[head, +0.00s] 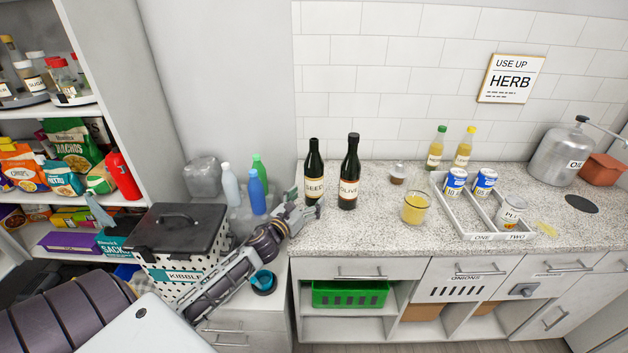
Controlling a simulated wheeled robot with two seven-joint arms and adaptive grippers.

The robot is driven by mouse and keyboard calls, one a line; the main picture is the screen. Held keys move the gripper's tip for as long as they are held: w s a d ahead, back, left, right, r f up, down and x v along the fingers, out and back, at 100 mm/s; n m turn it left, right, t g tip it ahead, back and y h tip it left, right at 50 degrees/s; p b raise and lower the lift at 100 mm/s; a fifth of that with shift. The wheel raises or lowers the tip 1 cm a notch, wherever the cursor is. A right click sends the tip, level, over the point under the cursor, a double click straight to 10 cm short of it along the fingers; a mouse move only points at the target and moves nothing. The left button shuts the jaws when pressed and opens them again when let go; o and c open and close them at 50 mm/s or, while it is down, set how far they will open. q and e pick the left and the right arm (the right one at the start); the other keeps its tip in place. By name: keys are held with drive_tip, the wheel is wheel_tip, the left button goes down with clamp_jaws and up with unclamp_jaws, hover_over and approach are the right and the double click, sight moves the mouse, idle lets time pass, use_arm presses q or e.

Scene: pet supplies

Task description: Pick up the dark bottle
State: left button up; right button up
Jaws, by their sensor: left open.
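Two dark bottles with cream labels stand upright on the speckled counter (340,232). The left dark bottle (314,165) has a label that seems to read SEED. The right, slightly taller dark bottle (350,168) has a label that seems to read OLIVE. My left gripper (308,208) is open at the counter's left end, low beside the SEED bottle's base. It comes in from the left, and whether a finger touches the bottle I cannot tell. The OLIVE bottle stands apart from the gripper, to its right. My right gripper is not in view.
A glass of yellow liquid (415,208) and a small jar (398,173) stand right of the bottles. A divided tray (478,232) holds cans. Blue (257,193) and green (260,168) bottles stand behind my left arm. A KIBBLE bin (180,232) stands left.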

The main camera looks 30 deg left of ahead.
sight(309, 194)
use_arm(q)
drive_tip(key=shift+w, duration=0.15)
drive_tip(key=shift+w+a+r, duration=0.1)
drive_tip(key=shift+w+a, duration=0.1)
drive_tip(key=shift+w, duration=0.75)
drive_tip(key=shift+w+a+p, duration=0.15)
drive_tip(key=shift+w+p, duration=0.2)
drive_tip(key=shift+w, duration=1.3)
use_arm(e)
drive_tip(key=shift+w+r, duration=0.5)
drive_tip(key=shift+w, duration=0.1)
